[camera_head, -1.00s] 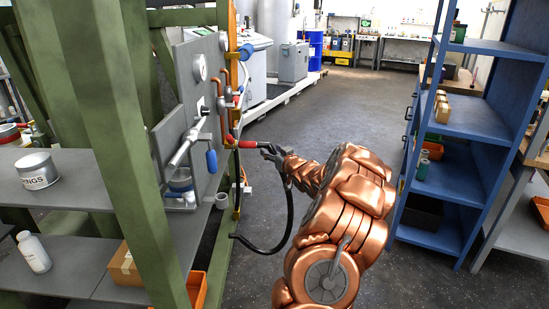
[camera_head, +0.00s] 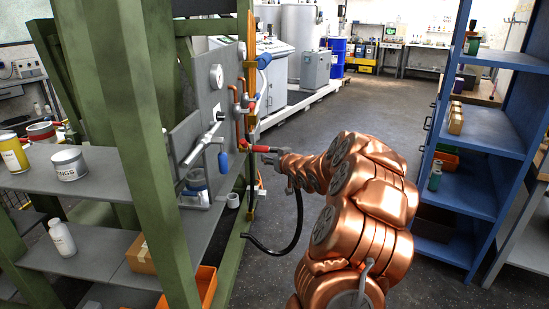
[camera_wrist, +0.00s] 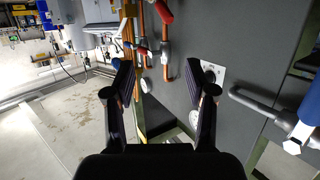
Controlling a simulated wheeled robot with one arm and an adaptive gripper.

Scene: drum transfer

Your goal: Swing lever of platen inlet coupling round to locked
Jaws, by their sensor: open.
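The grey upright panel (camera_head: 205,110) carries copper pipes (camera_head: 239,112), a round gauge (camera_head: 216,77) and several handles. A red lever-like part (camera_head: 262,148) sticks out from the pipes towards my gripper (camera_head: 273,158). In the wrist view, my gripper (camera_wrist: 162,82) is open and empty, its two black fingers pointing at the panel. A red handle (camera_wrist: 143,51) on the pipework shows between and beyond the fingertips; contact is not visible. A second red handle (camera_wrist: 165,12) is at the top. I cannot tell which part is the platen inlet coupling lever.
A blue handle (camera_head: 222,160) and a grey bar handle (camera_wrist: 252,101) project from the panel. A black hose (camera_head: 296,225) hangs below my wrist. Green frame posts (camera_head: 125,130) and shelves stand left, a blue rack (camera_head: 470,130) right. The floor (camera_head: 375,110) between is clear.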

